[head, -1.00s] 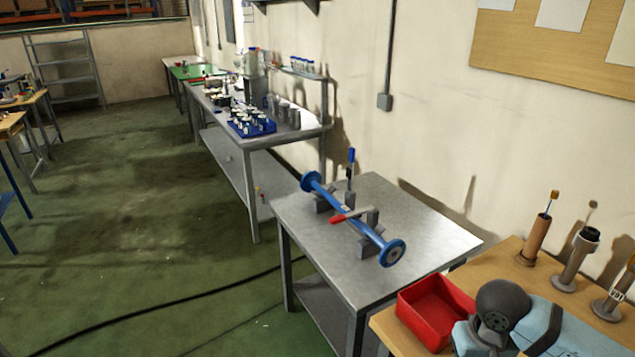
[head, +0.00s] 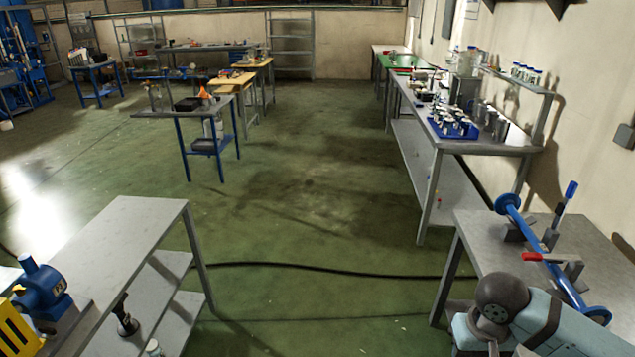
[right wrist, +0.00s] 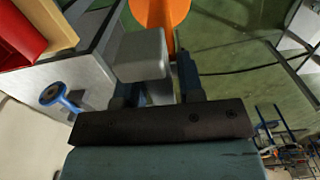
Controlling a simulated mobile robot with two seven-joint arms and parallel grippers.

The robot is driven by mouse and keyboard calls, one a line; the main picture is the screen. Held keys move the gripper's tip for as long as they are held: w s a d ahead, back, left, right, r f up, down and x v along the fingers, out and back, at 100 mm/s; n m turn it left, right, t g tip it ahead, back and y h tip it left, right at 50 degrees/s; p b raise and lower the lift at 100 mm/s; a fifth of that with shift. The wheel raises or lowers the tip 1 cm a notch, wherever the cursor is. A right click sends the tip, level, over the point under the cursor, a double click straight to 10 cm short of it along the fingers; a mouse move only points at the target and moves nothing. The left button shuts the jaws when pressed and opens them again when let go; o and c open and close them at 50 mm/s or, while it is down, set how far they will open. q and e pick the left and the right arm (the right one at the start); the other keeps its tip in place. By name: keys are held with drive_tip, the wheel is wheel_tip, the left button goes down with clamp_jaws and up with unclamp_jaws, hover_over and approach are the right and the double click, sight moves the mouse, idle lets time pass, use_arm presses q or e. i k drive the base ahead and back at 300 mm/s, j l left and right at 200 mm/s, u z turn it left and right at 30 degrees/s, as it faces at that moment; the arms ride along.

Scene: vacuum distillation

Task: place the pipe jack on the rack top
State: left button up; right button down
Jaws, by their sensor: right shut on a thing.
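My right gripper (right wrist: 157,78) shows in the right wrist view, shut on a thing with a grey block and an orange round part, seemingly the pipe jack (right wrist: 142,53). The fingers hide some of it. In the head view only part of my right arm shows at the bottom right; the gripper and the held thing are out of sight. A grey metal stand with a flat top and lower shelves, perhaps the rack (head: 125,232), stands at the lower left, well away from my right arm. My left gripper is not in view.
A blue flanged pipe (head: 540,238) rests on supports on the right steel table (head: 475,245). A blue machine (head: 40,288) sits on the left stand's near end. A dark cable (head: 330,268) crosses the open green floor between them. A red bin (right wrist: 18,38) shows in the right wrist view.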

sight(121, 239)
drive_tip(key=u, duration=0.35)
drive_tip(key=i+u, duration=0.15)
drive_tip(key=u, duration=0.25)
drive_tip(key=i+j+u, duration=0.1)
drive_tip(key=u, duration=0.25)
drive_tip(key=i+u, duration=0.2)
drive_tip(key=u, duration=0.3)
drive_tip(key=i+l+u, duration=0.2)
drive_tip(key=u, duration=0.3)
drive_tip(key=i+l+u, duration=0.4)
drive_tip(key=u, duration=0.15)
drive_tip(key=i+l, duration=0.15)
drive_tip(key=l, duration=0.2)
drive_tip(key=i+l+u, duration=0.1)
drive_tip(key=i+l, duration=0.2)
drive_tip(key=l, duration=0.35)
drive_tip(key=i+l+u, duration=0.1)
drive_tip(key=l, duration=0.25)
drive_tip(key=i, duration=0.1)
